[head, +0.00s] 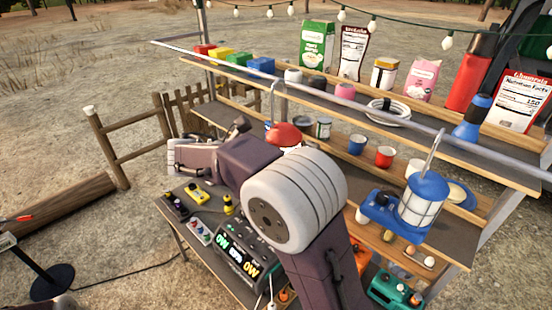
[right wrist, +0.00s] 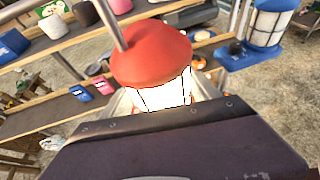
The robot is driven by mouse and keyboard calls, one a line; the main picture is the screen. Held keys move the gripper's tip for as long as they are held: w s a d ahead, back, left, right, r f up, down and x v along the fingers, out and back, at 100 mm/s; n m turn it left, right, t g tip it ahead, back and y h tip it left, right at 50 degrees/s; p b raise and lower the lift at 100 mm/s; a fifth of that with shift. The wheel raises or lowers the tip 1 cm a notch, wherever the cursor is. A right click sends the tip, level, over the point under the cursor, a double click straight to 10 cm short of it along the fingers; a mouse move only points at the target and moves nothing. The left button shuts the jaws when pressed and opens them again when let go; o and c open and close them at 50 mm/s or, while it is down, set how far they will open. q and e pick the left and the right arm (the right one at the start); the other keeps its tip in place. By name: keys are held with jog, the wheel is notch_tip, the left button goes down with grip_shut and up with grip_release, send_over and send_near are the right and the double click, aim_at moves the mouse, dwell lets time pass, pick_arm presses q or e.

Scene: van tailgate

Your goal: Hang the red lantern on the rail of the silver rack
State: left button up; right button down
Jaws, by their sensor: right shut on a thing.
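The red lantern (head: 284,134) shows its red cap behind my right arm in the head view; the arm hides its body. In the right wrist view the lantern (right wrist: 152,55) has a lit, pale body and a metal stem rising from its cap. My right gripper (right wrist: 163,103) is shut on it; its fingers are mostly hidden. The silver rail (head: 345,108) slants across the rack front. The lantern's hook (head: 273,98) reaches up to the rail; I cannot tell whether it is seated over it.
A blue lantern (head: 422,200) hangs by its hook farther right on the rail. Shelves behind hold bags, a red flask (head: 472,72), mugs and a coiled white cable (head: 388,110). A power station (head: 235,255) stands below my arm. The rail's left end is clear.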

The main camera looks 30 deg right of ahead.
jog(key=d, duration=0.2)
jog(key=shift+w+d, duration=0.35)
jog(key=shift+d, duration=0.05)
jog(key=w+b+x, duration=0.1)
jog(key=b+x, duration=0.3)
jog(key=x, duration=0.7)
jog(key=shift+w+a, duration=0.2)
jog(key=shift+w, duration=0.2)
jog(key=shift+c, duration=0.6)
grip_release()
jog(key=shift+s, duration=0.1)
jog(key=shift+a+f+b, duration=0.15)
jog(key=shift+a+b, duration=0.05)
jog(key=shift+b, duration=0.1)
